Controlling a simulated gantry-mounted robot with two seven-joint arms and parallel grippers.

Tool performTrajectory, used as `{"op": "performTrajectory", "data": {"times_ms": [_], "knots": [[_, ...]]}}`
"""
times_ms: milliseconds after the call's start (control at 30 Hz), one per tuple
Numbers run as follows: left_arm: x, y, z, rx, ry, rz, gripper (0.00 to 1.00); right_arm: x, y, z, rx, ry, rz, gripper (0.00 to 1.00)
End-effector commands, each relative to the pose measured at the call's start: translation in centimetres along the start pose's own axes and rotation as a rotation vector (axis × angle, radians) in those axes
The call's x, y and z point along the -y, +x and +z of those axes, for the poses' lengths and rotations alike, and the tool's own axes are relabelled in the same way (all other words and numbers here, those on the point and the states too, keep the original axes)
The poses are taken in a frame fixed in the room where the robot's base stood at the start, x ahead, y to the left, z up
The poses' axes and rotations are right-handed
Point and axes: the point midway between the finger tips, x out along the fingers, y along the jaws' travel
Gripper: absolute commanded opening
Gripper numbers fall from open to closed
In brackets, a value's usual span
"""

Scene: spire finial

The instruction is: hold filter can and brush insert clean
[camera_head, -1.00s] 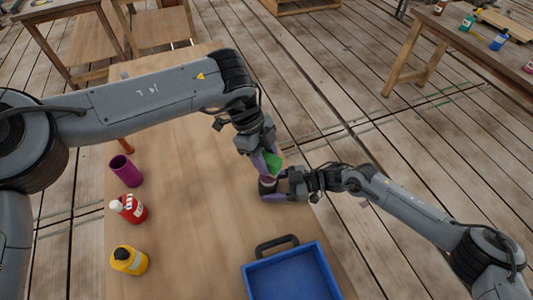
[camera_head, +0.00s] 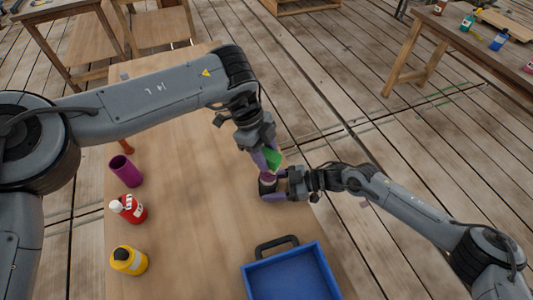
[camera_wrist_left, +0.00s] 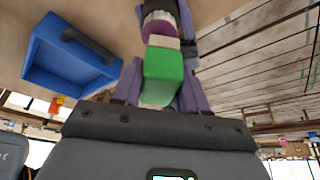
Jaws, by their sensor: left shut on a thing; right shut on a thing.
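My left gripper (camera_head: 267,160) is shut on a green brush (camera_head: 274,160) above the wooden table. In the left wrist view the brush's green block (camera_wrist_left: 163,75) sits between my purple fingers, and its pale end (camera_wrist_left: 163,41) points at the filter can (camera_wrist_left: 160,12). The pale end is at the can's mouth, where a purple ring shows; I cannot tell how far it reaches inside. My right gripper (camera_head: 274,189) is shut around the dark filter can (camera_head: 266,186) at the table's right side. The fingers hide much of the can.
A blue tray (camera_head: 250,285) with a dark handle stands at the front right. The middle of the table is clear.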

Motion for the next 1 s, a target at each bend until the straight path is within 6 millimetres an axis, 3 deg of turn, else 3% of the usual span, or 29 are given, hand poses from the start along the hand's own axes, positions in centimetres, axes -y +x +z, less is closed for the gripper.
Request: {"op": "performTrajectory", "data": {"times_ms": [567,1000], "knots": [[-0.8,-0.1,-0.5,-0.002,0.000,0.001,0.14,0.1,0.0,0.0,0.001,0.003,-0.001,0.46],[-1.9,-3.7,0.2,-0.002,-0.001,0.000,0.14,0.1,0.0,0.1,0.002,0.003,-0.001,0.46]]}}
